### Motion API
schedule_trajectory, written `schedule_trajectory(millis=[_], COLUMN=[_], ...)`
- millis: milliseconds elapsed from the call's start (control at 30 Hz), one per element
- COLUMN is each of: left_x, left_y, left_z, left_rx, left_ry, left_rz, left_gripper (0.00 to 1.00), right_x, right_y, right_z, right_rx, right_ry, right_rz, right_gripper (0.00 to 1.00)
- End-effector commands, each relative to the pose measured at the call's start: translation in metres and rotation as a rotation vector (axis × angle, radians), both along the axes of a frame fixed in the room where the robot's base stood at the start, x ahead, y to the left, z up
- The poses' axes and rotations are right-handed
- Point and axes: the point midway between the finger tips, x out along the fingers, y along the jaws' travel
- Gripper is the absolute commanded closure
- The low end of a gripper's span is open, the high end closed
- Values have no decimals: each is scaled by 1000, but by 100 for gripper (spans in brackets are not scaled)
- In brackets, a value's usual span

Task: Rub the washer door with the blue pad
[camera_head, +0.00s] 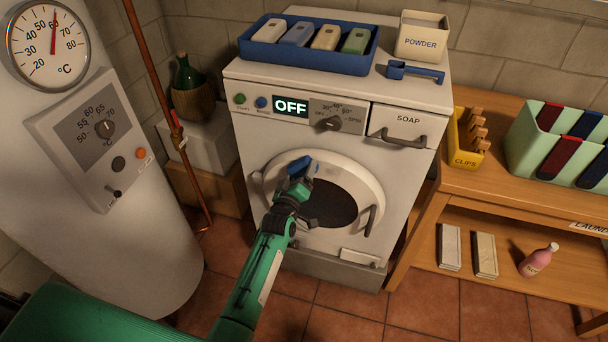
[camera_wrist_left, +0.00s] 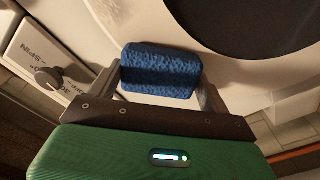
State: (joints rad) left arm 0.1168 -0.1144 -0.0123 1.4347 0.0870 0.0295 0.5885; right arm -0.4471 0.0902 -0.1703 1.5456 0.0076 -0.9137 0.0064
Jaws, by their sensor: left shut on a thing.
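The white washer (camera_head: 250,133) stands against the wall, with its round door (camera_head: 358,183) shut and its display reading OFF. My left gripper (camera_head: 298,178) is in front of the upper left part of the door, shut on the blue pad (camera_head: 300,165). In the left wrist view the blue pad (camera_wrist_left: 161,70) sits between the two fingers, in front of the pale door ring (camera_wrist_left: 232,82). The dark door glass (camera_wrist_left: 245,22) lies beyond it. I cannot tell whether the pad touches the door. My right gripper is not in view.
A blue tray (camera_head: 258,55) of several pads, a powder box (camera_head: 421,40) and a blue scoop (camera_head: 415,71) sit on the washer. A wooden bench (camera_head: 500,188) stands right. A boiler (camera_head: 150,240) and copper pipe (camera_head: 165,100) stand left.

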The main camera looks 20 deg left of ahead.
Motion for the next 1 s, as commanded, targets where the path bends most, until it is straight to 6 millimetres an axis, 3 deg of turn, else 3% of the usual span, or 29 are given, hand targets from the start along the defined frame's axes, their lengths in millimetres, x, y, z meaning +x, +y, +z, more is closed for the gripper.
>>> schedule_trajectory(millis=[600,1000], left_x=[-54,-61], left_y=[4,4], left_z=[-2,-4], left_rx=[2,1], left_ry=[8,7], left_rz=[2,1], left_gripper=[53,53], right_x=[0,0], right_y=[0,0], right_z=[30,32], right_rx=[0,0], right_ry=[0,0], right_rz=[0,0], right_gripper=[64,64])
